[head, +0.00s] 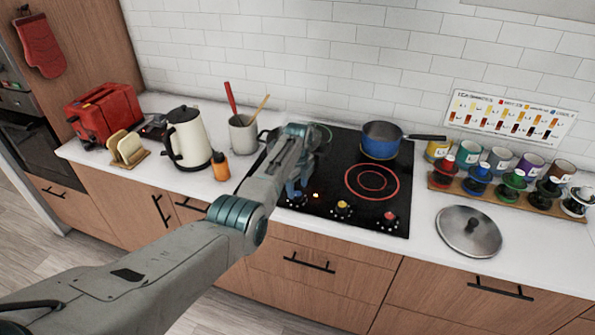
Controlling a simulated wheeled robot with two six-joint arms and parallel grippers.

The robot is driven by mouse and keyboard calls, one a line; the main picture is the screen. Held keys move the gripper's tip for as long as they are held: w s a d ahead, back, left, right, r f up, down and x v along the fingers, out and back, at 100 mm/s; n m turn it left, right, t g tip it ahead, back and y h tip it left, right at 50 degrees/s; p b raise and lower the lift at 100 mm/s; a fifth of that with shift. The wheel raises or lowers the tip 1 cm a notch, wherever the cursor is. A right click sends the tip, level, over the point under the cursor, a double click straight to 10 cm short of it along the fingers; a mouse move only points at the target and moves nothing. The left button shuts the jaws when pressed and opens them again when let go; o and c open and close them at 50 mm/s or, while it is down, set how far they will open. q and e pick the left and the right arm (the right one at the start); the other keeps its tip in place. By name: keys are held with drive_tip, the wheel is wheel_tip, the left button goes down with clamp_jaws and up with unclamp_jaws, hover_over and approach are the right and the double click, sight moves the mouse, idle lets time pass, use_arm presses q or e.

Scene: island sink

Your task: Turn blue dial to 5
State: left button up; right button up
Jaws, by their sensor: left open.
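The black cooktop (325,217) has a row of dials along its front edge. The blue dial (292,191) is at the left end of the row, partly hidden by my arm and gripper. A yellow dial (343,208) and a red dial (389,218) stand to its right. My left gripper (298,180) is open and points down, right at or just above the blue dial. I cannot tell whether its fingers touch the dial. The dial's number marks are too small to read. My right gripper is not in view.
A blue pot (380,148) stands on the back right burner; a red ring (372,181) shows in front of it. A metal lid (468,232) lies right of the cooktop. A kettle (188,140), an orange bottle (220,168) and a utensil crock (242,135) stand to the left.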

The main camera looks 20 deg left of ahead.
sight(297, 194)
use_arm(q)
wheel_tip(297, 194, up, 8)
drive_tip(key=b, duration=0.2)
idle(0.5)
